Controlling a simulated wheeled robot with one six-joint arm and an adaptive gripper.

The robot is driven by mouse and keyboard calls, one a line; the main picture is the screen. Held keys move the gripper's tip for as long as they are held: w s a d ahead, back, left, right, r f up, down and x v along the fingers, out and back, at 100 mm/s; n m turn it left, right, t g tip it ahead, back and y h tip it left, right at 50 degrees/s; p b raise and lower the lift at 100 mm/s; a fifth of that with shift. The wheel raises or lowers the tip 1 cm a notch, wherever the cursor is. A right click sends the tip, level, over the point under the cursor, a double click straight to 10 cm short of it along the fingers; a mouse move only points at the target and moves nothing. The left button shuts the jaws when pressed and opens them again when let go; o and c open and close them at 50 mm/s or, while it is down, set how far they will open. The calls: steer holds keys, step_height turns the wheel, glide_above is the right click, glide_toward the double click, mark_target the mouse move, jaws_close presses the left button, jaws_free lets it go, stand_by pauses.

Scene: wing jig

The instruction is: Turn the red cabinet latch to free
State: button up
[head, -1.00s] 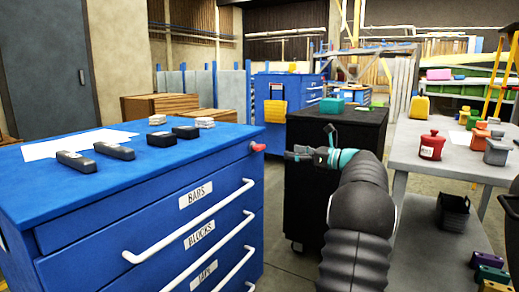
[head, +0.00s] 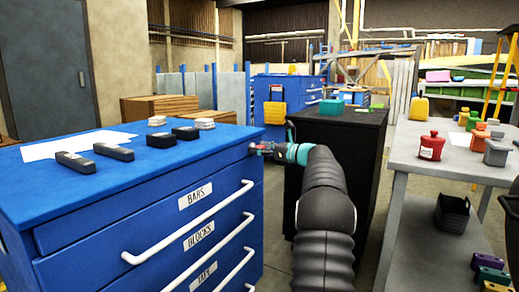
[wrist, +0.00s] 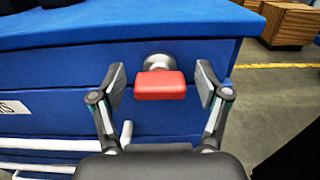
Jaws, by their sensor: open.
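The red latch (wrist: 160,86) sits on a round metal boss near the top right corner of the blue cabinet (head: 110,210). In the wrist view its red handle lies level, wider than tall. My gripper (wrist: 160,88) is open, with one finger on each side of the latch and a gap visible on both sides. In the head view my gripper (head: 262,150) is at the cabinet's right front corner and mostly hides the latch.
Dark bars and blocks lie on the cabinet top, with a white sheet (head: 65,146). White drawer handles (head: 190,225) stick out below the latch. A black cart (head: 345,130) stands behind my arm. A grey table (head: 450,160) with a red canister (head: 431,146) is at right.

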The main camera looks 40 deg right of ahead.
steer(key=c, duration=1.2)
steer(key=shift+o, duration=0.2)
steer(key=shift+n, duration=0.5)
steer(key=n+b, duration=0.1)
steer(key=n, duration=0.2)
steer(key=shift+a+f+n, duration=0.1)
steer(key=shift+n, duration=0.3)
steer(key=n+b, duration=0.2)
steer(key=n, duration=0.2)
steer(key=shift+f+n, duration=0.1)
steer(key=shift+n, duration=0.2)
steer(key=n+b, duration=0.2)
steer(key=n, duration=0.2)
steer(key=shift+a, duration=0.1)
steer(key=n+b, duration=0.1)
steer(key=n, duration=0.3)
steer(key=shift+n, duration=0.4)
